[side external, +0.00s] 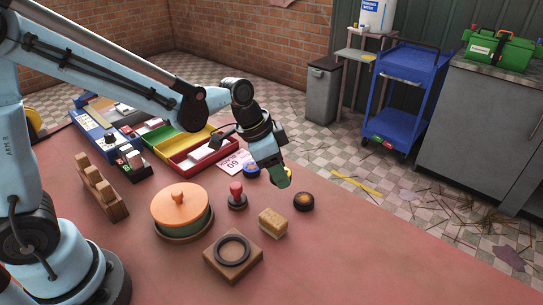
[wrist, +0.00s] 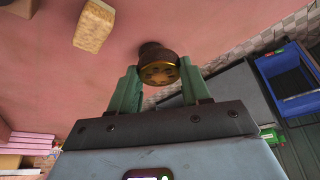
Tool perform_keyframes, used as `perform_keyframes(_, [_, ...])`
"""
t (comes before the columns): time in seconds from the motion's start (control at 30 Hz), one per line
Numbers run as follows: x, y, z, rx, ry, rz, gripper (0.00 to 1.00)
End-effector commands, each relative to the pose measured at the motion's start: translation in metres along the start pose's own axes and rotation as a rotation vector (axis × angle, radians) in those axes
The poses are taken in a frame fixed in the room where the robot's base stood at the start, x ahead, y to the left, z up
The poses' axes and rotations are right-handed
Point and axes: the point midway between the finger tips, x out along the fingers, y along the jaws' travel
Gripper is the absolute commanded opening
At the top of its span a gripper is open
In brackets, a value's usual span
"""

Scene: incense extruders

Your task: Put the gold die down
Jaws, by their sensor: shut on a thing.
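In the wrist view the gold die (wrist: 158,73), a round disc with small holes and a dark rim, sits between the two green fingertips of my gripper (wrist: 158,84). The gripper is shut on it. In the side view my gripper (side external: 284,181) hangs over the far right part of the table, and its fingers hide most or all of the held die. A dark round puck with a bronze top (side external: 303,201) stands on the table just right of and below the fingertips. A dark shape directly behind the die in the wrist view is partly hidden.
A tan block (side external: 273,223) and a wooden square with a black ring (side external: 233,254) lie nearer. A red-knobbed stamp (side external: 237,196) and an orange-lidded pot (side external: 181,208) stand left. A blue disc (side external: 251,170) lies behind the gripper. The front right tabletop is clear.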

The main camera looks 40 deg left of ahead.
Motion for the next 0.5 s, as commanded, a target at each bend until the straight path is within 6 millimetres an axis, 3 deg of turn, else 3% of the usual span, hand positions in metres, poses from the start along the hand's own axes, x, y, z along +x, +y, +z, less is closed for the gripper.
perform_keyframes(0.1, [-0.013, 0.025, -0.006, 0.005, 0.001, 0.001, 0.08])
perform_keyframes(0.3, [-0.029, 0.053, -0.013, 0.004, 0.001, 0.0, 0.08])
perform_keyframes(0.5, [-0.042, 0.06, -0.013, -0.029, -0.001, -0.013, 0.08])
